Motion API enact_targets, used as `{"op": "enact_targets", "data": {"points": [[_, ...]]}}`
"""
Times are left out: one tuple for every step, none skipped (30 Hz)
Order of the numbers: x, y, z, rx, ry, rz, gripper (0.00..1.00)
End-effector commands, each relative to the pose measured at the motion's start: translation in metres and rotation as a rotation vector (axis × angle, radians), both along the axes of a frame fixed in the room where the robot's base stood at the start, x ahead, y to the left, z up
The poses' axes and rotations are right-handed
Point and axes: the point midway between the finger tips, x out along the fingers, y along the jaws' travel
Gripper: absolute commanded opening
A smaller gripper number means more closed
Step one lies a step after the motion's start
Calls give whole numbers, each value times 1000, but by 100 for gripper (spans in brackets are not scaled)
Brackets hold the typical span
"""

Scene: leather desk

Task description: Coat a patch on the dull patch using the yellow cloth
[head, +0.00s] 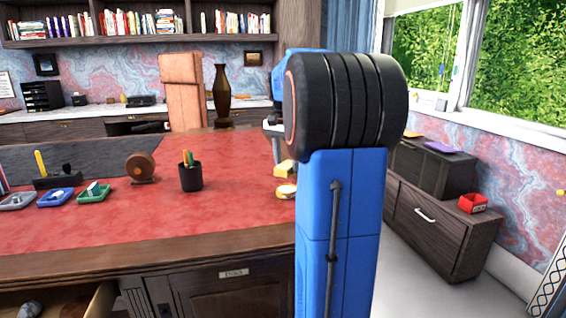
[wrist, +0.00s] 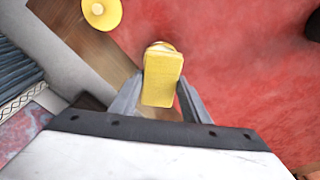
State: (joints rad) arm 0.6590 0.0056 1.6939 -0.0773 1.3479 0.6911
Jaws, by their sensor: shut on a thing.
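The yellow cloth (wrist: 162,80), a folded block, sits between the two fingers of my gripper (wrist: 160,92) in the wrist view. The gripper is shut on it. In the head view the cloth (head: 283,168) shows beside my blue arm, above the right part of the red leather desk top (head: 235,215). My arm hides most of the gripper there. A small round yellow tin with a pale top (head: 287,191) is just in front of the cloth. Part of a pale round thing shows beyond the cloth in the wrist view. I cannot make out a dull patch on the leather.
A black pen cup (head: 190,177), a brown round holder (head: 141,168) and small blue (head: 55,198) and green trays (head: 94,193) stand on the desk's left half. A yellow disc (wrist: 101,13) shows at the wrist view's top. The front middle of the leather is clear.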

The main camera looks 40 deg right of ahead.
Motion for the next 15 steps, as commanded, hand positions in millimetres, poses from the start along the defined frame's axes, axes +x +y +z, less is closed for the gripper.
{"op": "enact_targets", "data": {"points": [[0, 0, -3, 1, 1, 0, 18], [0, 0, -6, 1, 1, 0, 18], [0, 0, -9, 2, 1, 0, 18], [0, 0, -12, 1, 3, 1, 18], [0, 1, -15, 1, 3, 1, 18], [0, 0, -19, 1, 1, 1, 18], [0, 0, -22, 1, 1, 1, 18], [0, 1, -24, 2, 2, 1, 18], [0, 1, -28, 1, 3, 1, 18], [0, 1, -31, 2, 2, 1, 18], [0, 1, -34, 1, 1, 1, 18], [0, 1, -37, 1, 1, 1, 18], [0, 1, -39, 1, 1, 1, 18], [0, 1, -42, 1, 1, 1, 18], [0, 1, -45, 1, 1, 1, 18]]}}
